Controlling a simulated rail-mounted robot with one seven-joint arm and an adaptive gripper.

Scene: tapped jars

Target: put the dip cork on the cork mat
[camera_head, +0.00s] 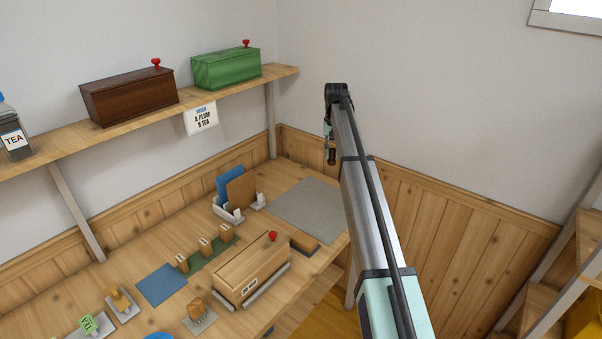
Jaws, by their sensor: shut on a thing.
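My gripper (331,150) hangs at the far end of my arm, in front of the back wall and above the large grey mat's right side. It is shut on a small brown thing, which looks like a cork; only a sliver shows and I cannot read any mark on it. I cannot tell which surface is the cork mat. A bare blue mat (162,285) lies on the table at the left. A large bare grey mat (308,205) lies at the back right.
Several small brown blocks stand on a green strip (212,251). A wooden box (251,269) with a red knob stands in front. A white rack (225,211) holds blue and brown boards. A shelf (60,143) above carries a brown box, a green box and a tea jar.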

